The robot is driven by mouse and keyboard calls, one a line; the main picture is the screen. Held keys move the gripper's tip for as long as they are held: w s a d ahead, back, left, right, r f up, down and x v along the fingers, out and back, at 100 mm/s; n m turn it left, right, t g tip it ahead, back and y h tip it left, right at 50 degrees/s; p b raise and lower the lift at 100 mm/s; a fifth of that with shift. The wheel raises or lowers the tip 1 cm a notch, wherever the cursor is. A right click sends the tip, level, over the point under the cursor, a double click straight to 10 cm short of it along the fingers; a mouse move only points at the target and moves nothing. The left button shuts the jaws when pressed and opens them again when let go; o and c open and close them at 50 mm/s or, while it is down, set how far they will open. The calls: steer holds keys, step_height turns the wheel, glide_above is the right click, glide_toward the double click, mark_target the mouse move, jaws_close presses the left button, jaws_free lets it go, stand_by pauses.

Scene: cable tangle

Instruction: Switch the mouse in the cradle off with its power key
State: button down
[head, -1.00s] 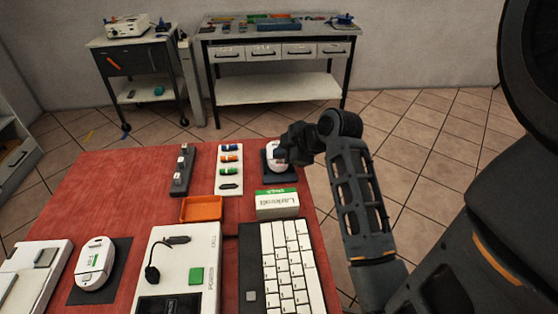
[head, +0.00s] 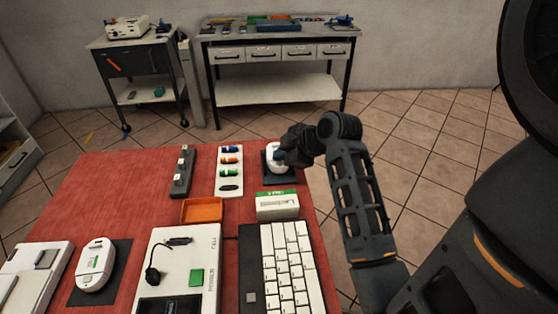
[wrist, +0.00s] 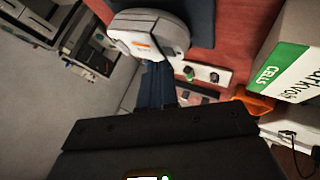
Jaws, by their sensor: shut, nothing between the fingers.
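A white mouse (head: 273,152) sits in a dark cradle (head: 270,179) at the far right of the red table. In the wrist view the mouse (wrist: 152,30) shows an orange label, with the dark cradle (wrist: 203,18) behind it. My gripper (head: 281,156) is at the mouse's right side and hides part of it. In the wrist view its shut, empty fingers (wrist: 157,72) end right at the mouse's near edge. I cannot tell whether they touch it. I cannot make out the power key.
A white and green box (head: 277,205) stands close in front of the cradle. A white tray of coloured pieces (head: 229,171) and an orange tray (head: 202,210) lie to the left. A keyboard (head: 280,265) and another white mouse (head: 95,263) are nearer.

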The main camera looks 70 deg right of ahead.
mark_target(282, 165)
steer(key=shift+r+p, duration=0.35)
steer(key=shift+r, duration=0.25)
step_height(282, 165, up, 6)
steer(key=p, duration=0.5)
steer(key=shift+p, duration=0.35)
